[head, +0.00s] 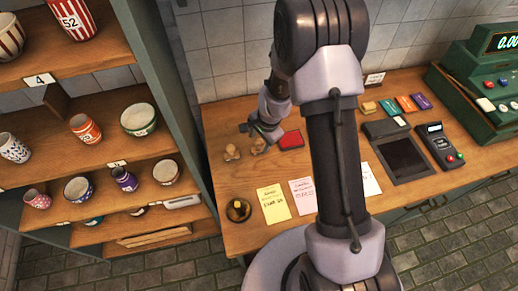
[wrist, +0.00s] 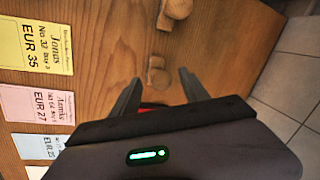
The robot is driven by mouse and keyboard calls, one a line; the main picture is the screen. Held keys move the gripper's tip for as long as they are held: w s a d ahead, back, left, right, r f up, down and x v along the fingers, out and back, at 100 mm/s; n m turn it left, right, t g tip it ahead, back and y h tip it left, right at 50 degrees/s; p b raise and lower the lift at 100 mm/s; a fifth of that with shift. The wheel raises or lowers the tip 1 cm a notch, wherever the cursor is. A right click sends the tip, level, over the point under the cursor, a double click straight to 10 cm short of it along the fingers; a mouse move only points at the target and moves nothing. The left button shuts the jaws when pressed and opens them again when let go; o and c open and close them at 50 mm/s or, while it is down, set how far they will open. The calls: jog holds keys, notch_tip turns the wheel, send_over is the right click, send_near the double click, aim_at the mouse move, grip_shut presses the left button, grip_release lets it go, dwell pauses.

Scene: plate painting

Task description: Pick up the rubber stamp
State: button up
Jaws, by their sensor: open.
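Two small wooden rubber stamps stand on the wooden counter near its back left. One stamp (head: 258,145) is just below my gripper (head: 260,132) in the head view. In the wrist view this stamp (wrist: 157,76) shows in the gap between the open fingertips of my gripper (wrist: 160,76), and I cannot tell whether they touch it. The other stamp (head: 231,153) is to its left; in the wrist view it sits at the top edge (wrist: 177,9), clear of the fingers. My gripper is open and empty.
A red ink pad (head: 291,139) lies right of the stamps. A shelf of pottery (head: 100,150) stands left; a card terminal (head: 438,146) and green cash register (head: 485,75) are right.

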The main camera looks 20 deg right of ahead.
jog(key=x, duration=0.2)
jog(key=shift+w+f, duration=0.15)
jog(key=shift+f, duration=0.2)
jog(key=shift+r, duration=0.1)
grip_shut()
